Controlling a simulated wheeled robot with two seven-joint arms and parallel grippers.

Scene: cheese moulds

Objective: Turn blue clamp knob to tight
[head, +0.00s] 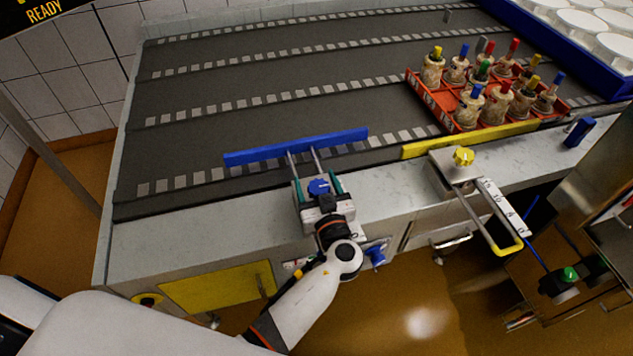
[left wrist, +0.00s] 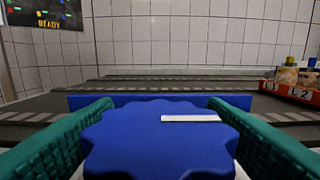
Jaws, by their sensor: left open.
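The blue clamp knob (head: 318,187) is a scalloped blue disc at the front edge of the conveyor table. It fills the middle of the left wrist view (left wrist: 150,140), where a white pointer mark on its top runs to the right. My left gripper (head: 319,185) is open around the knob, with one teal finger on each side. In the left wrist view I cannot tell whether the fingers (left wrist: 160,104) touch it. Two rods run from the clamp to a blue guide bar (head: 295,146) on the belt. My right gripper is out of view.
A blue knob (head: 375,256) sits lower on the table front. The belts at left are clear.

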